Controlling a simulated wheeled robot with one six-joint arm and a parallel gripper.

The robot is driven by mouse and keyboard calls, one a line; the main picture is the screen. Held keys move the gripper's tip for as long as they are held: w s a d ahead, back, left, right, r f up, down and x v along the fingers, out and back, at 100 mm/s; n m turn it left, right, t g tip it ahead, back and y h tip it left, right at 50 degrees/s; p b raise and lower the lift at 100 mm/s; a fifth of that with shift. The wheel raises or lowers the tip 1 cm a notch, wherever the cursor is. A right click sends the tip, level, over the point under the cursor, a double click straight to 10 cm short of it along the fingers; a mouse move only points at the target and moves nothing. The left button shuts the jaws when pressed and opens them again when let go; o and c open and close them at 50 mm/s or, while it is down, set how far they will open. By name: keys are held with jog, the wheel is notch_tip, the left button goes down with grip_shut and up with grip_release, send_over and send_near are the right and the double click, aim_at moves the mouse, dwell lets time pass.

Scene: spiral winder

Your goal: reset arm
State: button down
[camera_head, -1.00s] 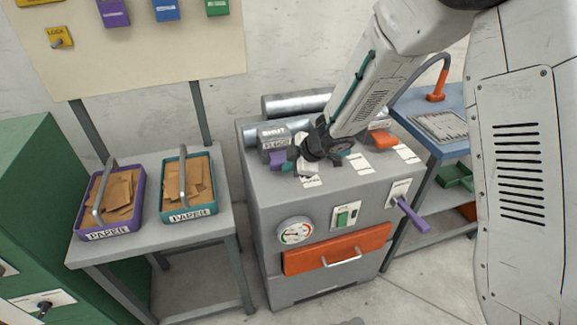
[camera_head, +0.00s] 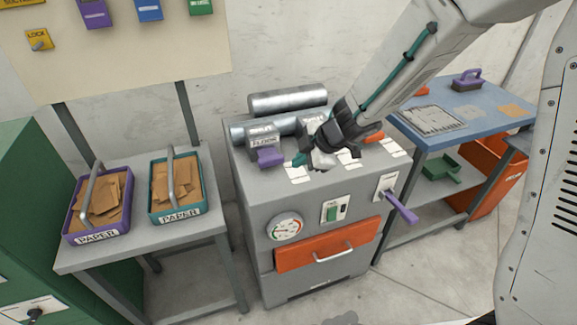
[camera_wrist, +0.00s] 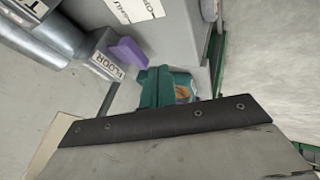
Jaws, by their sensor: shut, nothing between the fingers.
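Part of the machine top is hidden behind my wrist.
Metal rollers (camera_head: 288,100) lie at the machine's back. A purple handle (camera_head: 402,207) sticks out at its front right, above an orange drawer (camera_head: 326,245). Two paper baskets (camera_head: 97,240) (camera_head: 180,214) stand on the left table. A blue table (camera_head: 470,118) stands right.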

jog(key=s+d+r+m+t+h, duration=0.1)
jog(key=d+r+m+h, duration=0.35)
jog(key=d, duration=0.55)
jog(key=s+d+r+m+t+h, duration=0.1)
jog(key=s+d+r+m+h, duration=0.15)
jog(key=d+m+h, duration=0.5)
jog(key=s+d+r+m+g+y, duration=0.1)
jog(key=s+d+r+m+g, duration=0.15)
jog(key=s, duration=0.45)
jog(key=s+d+r+m+g+y, duration=0.1)
jog(key=s+d+r+m+g, duration=0.2)
jog(key=s, duration=0.4)
jog(key=s+a+r+m+y, duration=0.1)
jog(key=s+r+y, duration=0.1)
jog(key=s, duration=0.4)
jog(key=s+a+r+m+y, duration=0.1)
jog(key=s+r+y, duration=0.1)
jog(key=s, duration=0.4)
jog(key=shift+s+a+r+t, duration=0.15)
jog(key=shift+a+r+t, duration=0.25)
jog(key=shift+r, duration=0.15)
